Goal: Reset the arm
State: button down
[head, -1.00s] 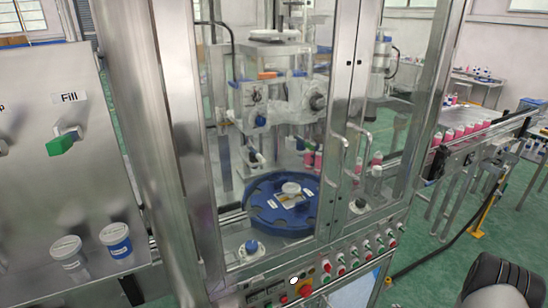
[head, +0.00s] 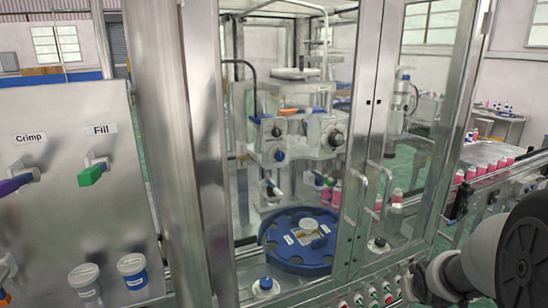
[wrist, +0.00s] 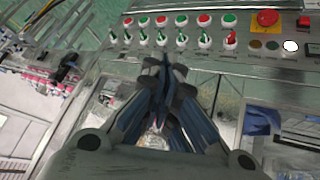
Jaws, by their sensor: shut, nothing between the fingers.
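My gripper (wrist: 165,70) shows in the wrist view, its dark fingers closed together with nothing between them. It points toward a steel panel with a row of red and green buttons (wrist: 170,30) and is apart from it as far as I can tell. In the head view only links of my arm (head: 490,260) show at the lower right; the gripper is hidden or out of frame there.
A glazed machine cabinet encloses a blue rotary table (head: 275,250). Its door handles (head: 385,185) stick out toward my arm. A steel panel at left carries the Crimp and Fill valves (head: 92,172). A conveyor with pink bottles (head: 480,170) runs at right.

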jog(key=s+a+r+g+y, duration=0.1)
jog(key=s+a+r, duration=0.9)
jog(key=s+a, duration=0.2)
jog(key=s+a+y, duration=0.1)
jog(key=s+a, duration=0.3)
jog(key=s, duration=0.3)
jog(key=s+a+r+g+y, duration=0.1)
jog(key=s+a, duration=0.3)
jog(key=s, duration=0.3)
jog(key=shift+s+a+r+n+g, duration=0.2)
jog(key=shift+s+a+n+g, duration=0.1)
jog(key=shift+s+a+n, duration=0.1)
